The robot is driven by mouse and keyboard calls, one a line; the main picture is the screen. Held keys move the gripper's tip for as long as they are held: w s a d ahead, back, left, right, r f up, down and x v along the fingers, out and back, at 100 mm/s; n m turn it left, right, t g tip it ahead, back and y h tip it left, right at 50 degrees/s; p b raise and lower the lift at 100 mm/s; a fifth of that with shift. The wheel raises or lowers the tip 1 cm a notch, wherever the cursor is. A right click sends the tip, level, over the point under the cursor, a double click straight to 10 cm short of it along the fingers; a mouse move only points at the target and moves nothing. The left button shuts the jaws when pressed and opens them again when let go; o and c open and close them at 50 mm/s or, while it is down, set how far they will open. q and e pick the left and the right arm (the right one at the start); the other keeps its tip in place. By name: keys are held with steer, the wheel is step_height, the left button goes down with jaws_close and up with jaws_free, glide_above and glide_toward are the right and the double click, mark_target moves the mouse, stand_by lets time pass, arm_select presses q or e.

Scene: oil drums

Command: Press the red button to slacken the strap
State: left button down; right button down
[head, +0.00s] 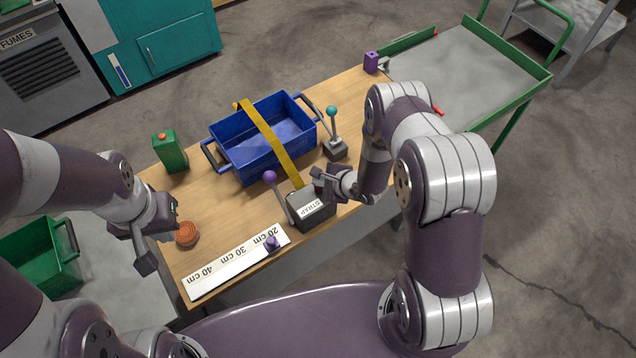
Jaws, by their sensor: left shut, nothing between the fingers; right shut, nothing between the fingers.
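The dark grey box labelled STRAP (312,212) stands near the front edge of the wooden table. A yellow strap (268,135) runs from it over the blue crate (248,163). A small dark red patch (318,187) shows at the box's right end, beside my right gripper (323,178); it may be the red button, mostly hidden by the fingers. My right gripper is shut and empty; I cannot tell whether it touches the patch. My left gripper (147,262) is shut and empty at the table's left end, near a round orange-brown object (187,234).
A lever with a purple knob (270,177) stands beside the strap box; one with a teal knob (331,111) stands right of the crate. A green can (170,152), a ruler board (228,266) and a purple block (371,62) are on the table. A green-edged cart (470,75) stands behind right.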

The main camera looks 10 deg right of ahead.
mark_target(321, 188)
steer(key=shift+r, duration=0.1)
step_height(321, 188, up, 6)
steer(key=p, duration=0.5)
steer(key=shift+r, duration=0.15)
stand_by(0.5)
